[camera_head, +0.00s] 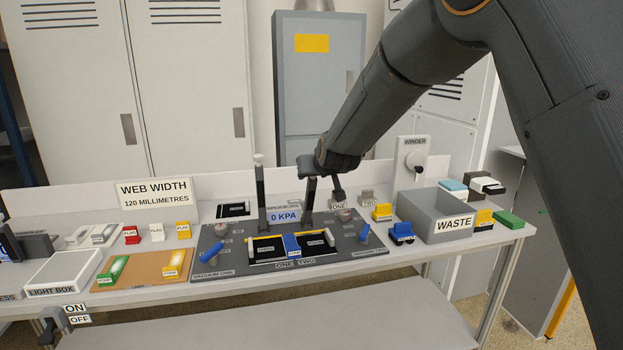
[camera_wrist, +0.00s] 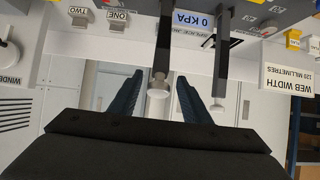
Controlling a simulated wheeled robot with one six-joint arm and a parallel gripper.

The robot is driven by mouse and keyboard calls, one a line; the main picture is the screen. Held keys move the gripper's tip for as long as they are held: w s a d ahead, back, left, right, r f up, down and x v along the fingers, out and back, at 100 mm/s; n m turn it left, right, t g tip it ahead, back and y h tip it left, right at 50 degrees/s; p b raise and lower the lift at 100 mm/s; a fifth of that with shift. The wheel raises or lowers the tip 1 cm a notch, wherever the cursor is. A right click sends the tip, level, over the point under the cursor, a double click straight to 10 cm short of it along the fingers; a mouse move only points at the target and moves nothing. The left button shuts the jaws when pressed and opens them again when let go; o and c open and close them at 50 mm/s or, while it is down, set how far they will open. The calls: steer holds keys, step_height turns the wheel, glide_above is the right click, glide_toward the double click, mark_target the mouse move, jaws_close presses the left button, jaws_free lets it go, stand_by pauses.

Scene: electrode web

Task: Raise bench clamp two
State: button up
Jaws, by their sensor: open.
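Two dark upright clamp levers rise from the grey bench plate (camera_head: 220,245). The left lever (camera_head: 261,190) stands upright with a pale knob on top. The right lever (camera_head: 309,196), on the side of the TWO label (camera_head: 307,262), appears to be bench clamp two, and it also stands upright. Its top is hidden by my gripper (camera_head: 314,168) in the head view. In the wrist view its pale knob (camera_wrist: 158,91) shows between the two open fingers of my gripper (camera_wrist: 160,76), with gaps on both sides. The left lever's knob (camera_wrist: 217,106) is outside the fingers.
A 0 KPA display (camera_head: 284,216) sits behind the black and blue strip (camera_head: 291,246). Blue vacuum handles (camera_head: 212,252) flank the plate. A grey waste bin (camera_head: 436,216) and a winder (camera_head: 412,165) are at the right. Small coloured blocks and a light box (camera_head: 62,275) are at left.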

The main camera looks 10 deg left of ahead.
steer(key=shift+v, duration=1.45)
steer(key=shift+f, duration=0.1)
